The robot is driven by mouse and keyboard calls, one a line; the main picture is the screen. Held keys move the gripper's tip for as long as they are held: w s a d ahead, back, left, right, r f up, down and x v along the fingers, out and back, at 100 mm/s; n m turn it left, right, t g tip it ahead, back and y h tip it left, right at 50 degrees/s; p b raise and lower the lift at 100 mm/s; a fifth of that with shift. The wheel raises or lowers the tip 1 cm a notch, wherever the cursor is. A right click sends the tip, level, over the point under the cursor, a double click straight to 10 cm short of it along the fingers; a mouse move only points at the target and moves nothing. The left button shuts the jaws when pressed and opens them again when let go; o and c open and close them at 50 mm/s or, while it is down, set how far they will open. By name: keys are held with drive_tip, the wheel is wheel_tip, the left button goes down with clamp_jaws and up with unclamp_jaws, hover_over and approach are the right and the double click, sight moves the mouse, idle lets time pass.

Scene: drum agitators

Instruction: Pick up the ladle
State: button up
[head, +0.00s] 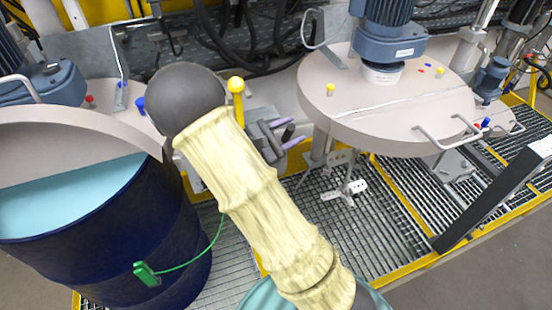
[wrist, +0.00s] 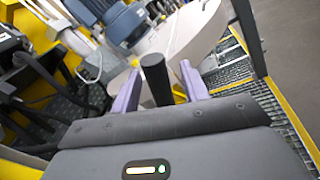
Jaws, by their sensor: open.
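My gripper (head: 297,131) has two purple fingers and reaches right from behind my cream-sleeved arm in the head view. In the wrist view my gripper (wrist: 159,70) is open, with the fingers well apart. A dark, round-ended upright rod (wrist: 155,80) stands between the fingers in the wrist view, with a gap on each side. It may be the ladle's handle; no bowl shows, so I cannot be sure. I cannot pick out the ladle in the head view, where my arm covers the middle.
A blue drum (head: 100,240) with a tilted lid (head: 70,150) stands at left. A round beige lid (head: 390,105) with a motor is at right. A white agitator impeller (head: 345,190) hangs over the metal grating (head: 310,235). A dark bar (head: 490,200) stands at the right.

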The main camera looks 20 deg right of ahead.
drive_tip(key=shift+c, duration=0.3)
clamp_jaws()
wheel_tip(320, 180, up, 10)
drive_tip(key=shift+r+b, duration=0.1)
drive_tip(key=shift+b, duration=0.5)
idle(0.4)
